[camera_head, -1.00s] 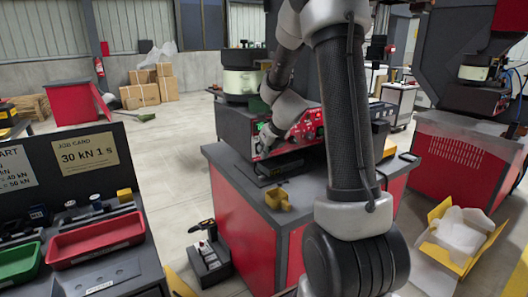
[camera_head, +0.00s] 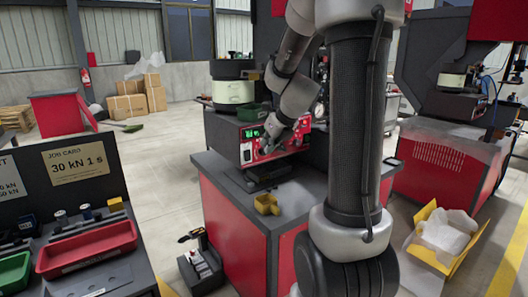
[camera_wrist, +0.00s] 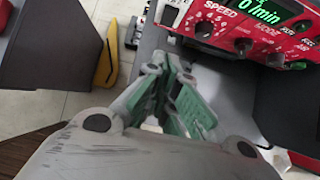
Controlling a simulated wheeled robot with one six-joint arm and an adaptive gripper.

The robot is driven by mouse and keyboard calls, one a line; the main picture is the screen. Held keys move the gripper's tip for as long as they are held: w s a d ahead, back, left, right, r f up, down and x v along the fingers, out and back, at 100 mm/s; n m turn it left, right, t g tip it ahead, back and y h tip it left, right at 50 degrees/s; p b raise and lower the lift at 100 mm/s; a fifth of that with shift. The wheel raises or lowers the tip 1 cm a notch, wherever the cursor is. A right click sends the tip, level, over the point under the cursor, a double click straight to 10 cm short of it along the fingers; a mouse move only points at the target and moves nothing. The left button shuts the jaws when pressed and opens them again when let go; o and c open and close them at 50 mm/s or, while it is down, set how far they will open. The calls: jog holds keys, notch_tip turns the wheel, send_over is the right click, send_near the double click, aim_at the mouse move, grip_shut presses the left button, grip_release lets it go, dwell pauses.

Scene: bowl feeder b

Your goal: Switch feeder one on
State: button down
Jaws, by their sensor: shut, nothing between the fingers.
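The feeder's red control panel (camera_wrist: 240,25) fills the top right of the wrist view. It has a green-lit display (camera_wrist: 262,14) that appears to read 0 /min, black knobs labelled SPEED and MODE, and small buttons. In the head view the panel (camera_head: 284,143) is on the front of the dark feeder base, under a pale bowl (camera_head: 232,92). My gripper (camera_wrist: 180,85) has its green-padded fingers together and empty, below and left of the knobs in the wrist view. In the head view my gripper (camera_head: 268,145) is close in front of the panel; contact cannot be told.
A second machine stands on a red bench (camera_head: 440,165) at right. A yellow box (camera_head: 443,240) lies on the floor there. Red and green trays are at left.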

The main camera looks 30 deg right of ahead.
jog(key=shift+s+r, duration=0.15)
jog(key=shift+s+d+f, duration=0.1)
jog(key=shift+s+f, duration=0.15)
jog(key=shift+f, duration=0.4)
